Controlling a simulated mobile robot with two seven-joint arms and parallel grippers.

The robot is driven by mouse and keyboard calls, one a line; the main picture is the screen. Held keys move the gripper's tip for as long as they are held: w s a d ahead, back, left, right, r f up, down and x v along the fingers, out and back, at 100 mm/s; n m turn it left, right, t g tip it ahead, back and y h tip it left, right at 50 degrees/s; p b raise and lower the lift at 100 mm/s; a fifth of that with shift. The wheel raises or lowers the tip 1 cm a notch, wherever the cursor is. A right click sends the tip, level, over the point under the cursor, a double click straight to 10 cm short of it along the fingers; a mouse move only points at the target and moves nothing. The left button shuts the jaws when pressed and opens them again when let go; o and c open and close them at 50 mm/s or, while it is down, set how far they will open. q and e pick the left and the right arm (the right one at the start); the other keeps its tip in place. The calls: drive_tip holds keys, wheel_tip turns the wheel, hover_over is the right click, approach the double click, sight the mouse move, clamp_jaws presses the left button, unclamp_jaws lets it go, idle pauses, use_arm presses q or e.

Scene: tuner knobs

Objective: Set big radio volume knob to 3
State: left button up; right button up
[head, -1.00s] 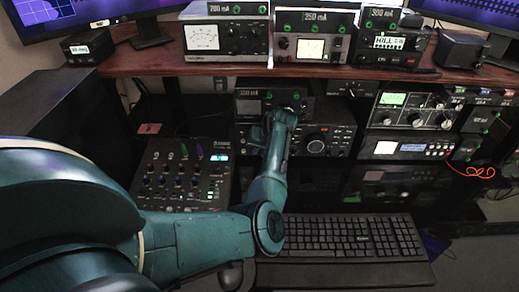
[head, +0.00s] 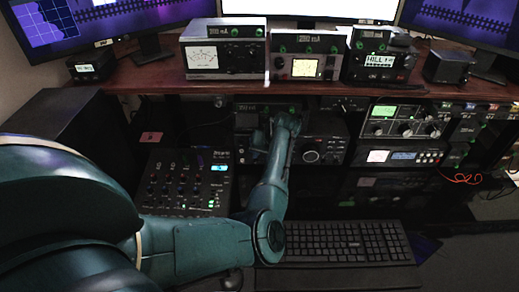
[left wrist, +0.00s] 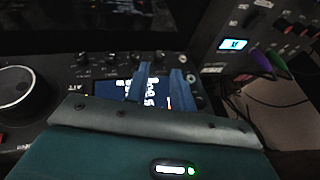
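The big radio (head: 330,152) is a black unit under the shelf, with a large round dial. In the left wrist view its face shows a large knob (left wrist: 20,88) at the left, a lit screen (left wrist: 112,88) and a row of small knobs along the top. I cannot read which small knob is the volume. My left gripper (left wrist: 161,70) is in front of the screen, its two blue fingers apart with the screen visible between them. The fingertips are close to the small knobs; I cannot tell if they touch. In the head view my left wrist hides part of the radio. My right gripper is not in view.
A mixer (head: 185,182) stands left of my arm and a keyboard (head: 345,241) lies in front of the radio. Meters stand on the wooden shelf (head: 150,84) above. More units (head: 405,122) sit at the right, with a red cable (head: 462,178).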

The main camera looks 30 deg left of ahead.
use_arm(q)
drive_tip(key=v, duration=0.8)
idle(0.4)
